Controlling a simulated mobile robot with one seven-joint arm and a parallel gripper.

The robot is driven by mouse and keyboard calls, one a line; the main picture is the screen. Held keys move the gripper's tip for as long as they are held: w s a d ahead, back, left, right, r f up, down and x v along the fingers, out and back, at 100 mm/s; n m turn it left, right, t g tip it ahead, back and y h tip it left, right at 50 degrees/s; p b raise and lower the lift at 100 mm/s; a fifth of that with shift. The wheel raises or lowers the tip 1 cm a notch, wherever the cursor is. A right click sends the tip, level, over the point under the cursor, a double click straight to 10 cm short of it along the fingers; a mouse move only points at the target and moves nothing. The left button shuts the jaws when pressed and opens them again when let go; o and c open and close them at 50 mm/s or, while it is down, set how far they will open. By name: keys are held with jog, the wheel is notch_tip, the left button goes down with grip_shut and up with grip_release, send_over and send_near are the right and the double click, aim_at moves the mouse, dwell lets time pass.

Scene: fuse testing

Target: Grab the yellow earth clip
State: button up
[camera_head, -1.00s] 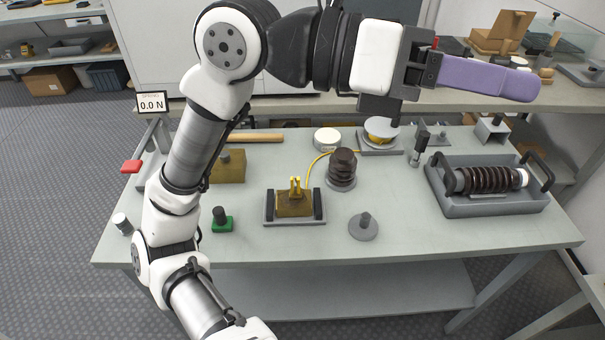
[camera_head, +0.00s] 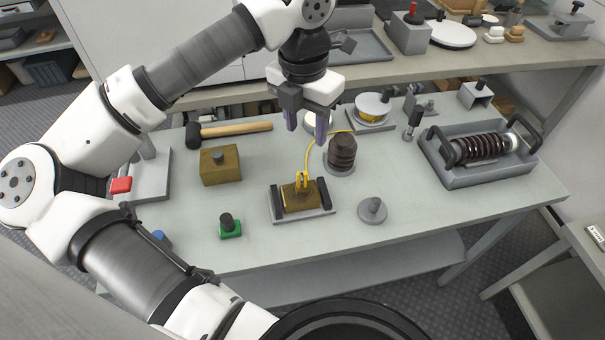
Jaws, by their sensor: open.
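The yellow earth clip (camera_head: 303,181) stands upright on a brass block (camera_head: 298,197) in a grey holder with dark side rails. A yellow cable (camera_head: 309,154) runs from the clip up behind the dark ribbed insulator. My gripper (camera_head: 306,132) is open and empty, with its two purple fingers pointing down. In the picture it is above the clip and apart from it, near the back of the table. The clip is in full view.
The brown ribbed insulator (camera_head: 342,152) stands close to the right of the clip. A grey weight (camera_head: 372,210), a green-based knob (camera_head: 230,227), a brass block (camera_head: 220,167) and a mallet (camera_head: 235,128) lie around. A grey tray (camera_head: 487,174) holds a ribbed insulator at right.

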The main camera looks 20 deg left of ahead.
aim_at(302, 173)
jog(key=f, duration=0.3)
jog(key=f+p, duration=0.1)
jog(key=f, duration=0.4)
jog(key=shift+s+a+f, duration=0.1)
jog(key=shift+a+f, duration=0.25)
jog(key=shift+f+p, duration=1.25)
jog(key=shift+f, duration=1.45)
jog(key=shift+c, duration=0.5)
grip_shut()
